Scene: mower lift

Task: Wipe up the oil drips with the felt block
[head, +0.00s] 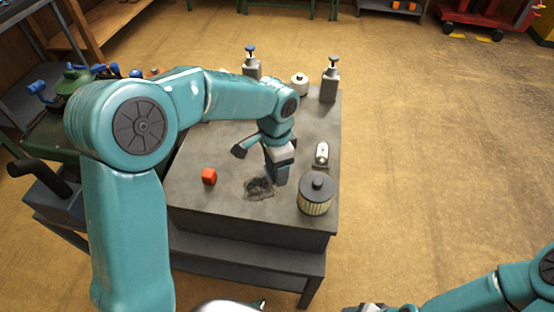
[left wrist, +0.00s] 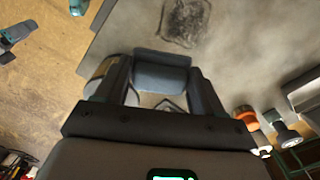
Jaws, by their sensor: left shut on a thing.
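The oil drips show as a dark, smeared patch (head: 259,189) on the grey bench top, and also in the left wrist view (left wrist: 184,20). My left gripper (head: 280,165) is over the bench just right of the patch, pointing down. In the left wrist view its fingers (left wrist: 160,95) are closed on a blue-grey block (left wrist: 160,72), which looks like the felt block. I cannot tell whether the block touches the bench top. My right gripper (head: 368,308) is only partly in view at the bottom edge, and its jaws cannot be made out.
On the bench (head: 225,207), a red block (head: 209,176) lies left of the patch. A black-capped filter (head: 315,195) stands close to its right, with a small white-and-grey item (head: 321,154) behind. Two grey posts (head: 329,80) and a white canister (head: 299,84) stand at the back.

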